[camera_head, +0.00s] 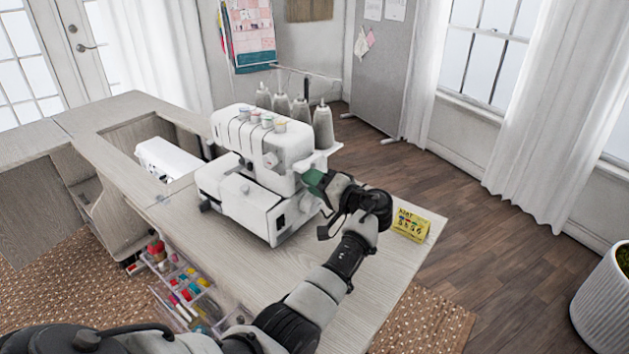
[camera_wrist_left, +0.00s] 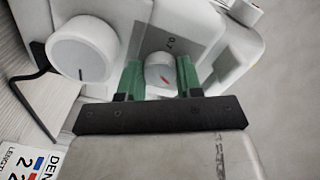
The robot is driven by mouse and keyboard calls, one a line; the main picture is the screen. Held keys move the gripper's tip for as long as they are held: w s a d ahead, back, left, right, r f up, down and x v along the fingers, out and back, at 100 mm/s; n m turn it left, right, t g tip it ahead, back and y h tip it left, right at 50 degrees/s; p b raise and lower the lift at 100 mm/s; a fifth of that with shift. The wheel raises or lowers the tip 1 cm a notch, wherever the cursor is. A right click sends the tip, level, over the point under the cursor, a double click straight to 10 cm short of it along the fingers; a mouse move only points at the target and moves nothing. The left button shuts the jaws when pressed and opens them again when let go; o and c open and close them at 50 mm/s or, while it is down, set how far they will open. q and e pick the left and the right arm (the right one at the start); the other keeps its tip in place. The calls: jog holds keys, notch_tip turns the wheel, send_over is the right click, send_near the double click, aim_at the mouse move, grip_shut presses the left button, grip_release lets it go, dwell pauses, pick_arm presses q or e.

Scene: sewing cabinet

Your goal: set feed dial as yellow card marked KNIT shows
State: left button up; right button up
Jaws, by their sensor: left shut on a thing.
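A white sewing machine (camera_head: 235,206) stands on the wooden cabinet top. My left gripper (camera_head: 316,184) is at its right end. In the left wrist view, the green fingers of this gripper (camera_wrist_left: 160,76) are shut on a small white dial (camera_wrist_left: 159,66) with a red mark, beside a grey plate reading about 0.7. My right gripper is not visible.
A white card with partly visible text (camera_wrist_left: 25,158) is at the lower left in the wrist view. Thread cones (camera_head: 322,126) stand behind the machine. An open tray of sewing supplies (camera_head: 208,296) is below the front edge. The table's right edge is near the yellow card.

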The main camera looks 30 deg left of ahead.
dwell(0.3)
pick_arm(q)
jog(key=o, duration=0.9)
jog(key=shift+f, duration=0.1)
